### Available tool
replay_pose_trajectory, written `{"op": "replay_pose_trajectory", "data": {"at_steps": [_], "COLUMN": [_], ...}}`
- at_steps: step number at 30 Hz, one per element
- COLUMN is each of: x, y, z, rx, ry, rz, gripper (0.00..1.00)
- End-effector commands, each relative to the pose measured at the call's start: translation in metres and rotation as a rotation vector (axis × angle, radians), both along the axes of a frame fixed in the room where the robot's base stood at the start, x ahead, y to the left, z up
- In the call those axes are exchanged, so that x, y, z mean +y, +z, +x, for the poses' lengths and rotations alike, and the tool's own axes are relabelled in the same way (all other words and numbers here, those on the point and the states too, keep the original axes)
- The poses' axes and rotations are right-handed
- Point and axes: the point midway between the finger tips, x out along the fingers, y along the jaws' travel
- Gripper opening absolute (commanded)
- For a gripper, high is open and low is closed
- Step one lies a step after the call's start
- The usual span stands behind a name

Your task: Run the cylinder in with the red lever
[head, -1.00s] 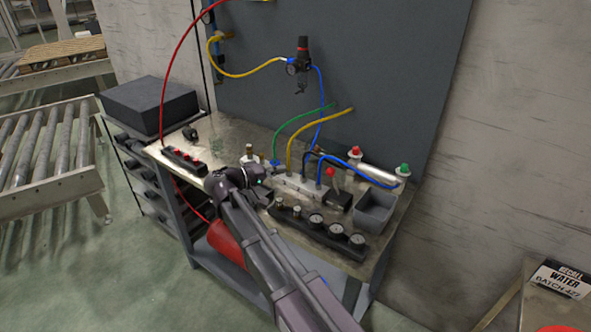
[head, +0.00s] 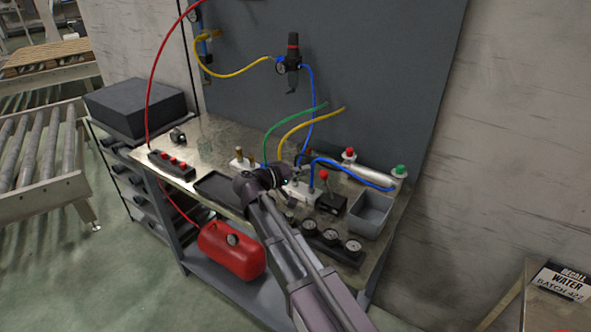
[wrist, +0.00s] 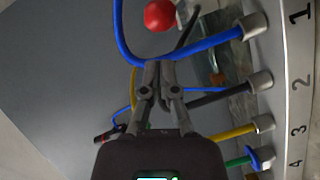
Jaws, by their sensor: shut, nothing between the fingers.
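The red lever shows as a red ball knob (head: 324,174) above a black valve block (head: 331,204) on the bench. In the wrist view the red knob (wrist: 159,15) is at the top, just past the fingertips and apart from them. The silver cylinder (head: 373,171) lies at the back of the bench, with a red and a green cap fitting at its ends. My gripper (wrist: 159,66) is shut and empty, its fingers together, pointing toward the knob. In the head view my gripper (head: 287,178) is left of the lever, over the manifold; its fingers are hard to make out there.
A white manifold (wrist: 285,100) numbered 1 to 4 carries blue, black, yellow and green hoses close to my fingers. A blue hose (head: 345,166) arches behind the lever. A grey bin (head: 371,215) stands right of it, and a gauge row (head: 330,236) in front.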

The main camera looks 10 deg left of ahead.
Motion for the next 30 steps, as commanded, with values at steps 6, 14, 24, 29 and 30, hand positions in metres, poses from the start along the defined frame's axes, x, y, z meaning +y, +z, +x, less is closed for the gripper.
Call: {"op": "replay_pose_trajectory", "data": {"at_steps": [6,14,24,29,30], "x": [-0.013,-0.013,-0.011,-0.016,-0.018], "y": [-0.006,-0.006,-0.006,-0.004,-0.003], "z": [-0.002,-0.002,-0.003,-0.003,-0.003], "rx": [0.000,0.000,-0.002,-0.008,-0.011], "ry": [0.004,0.008,0.011,0.005,0.004], "rz": [0.000,0.000,0.004,0.016,0.021], "gripper": [0.00,0.00,0.00,0.00,0.00]}}
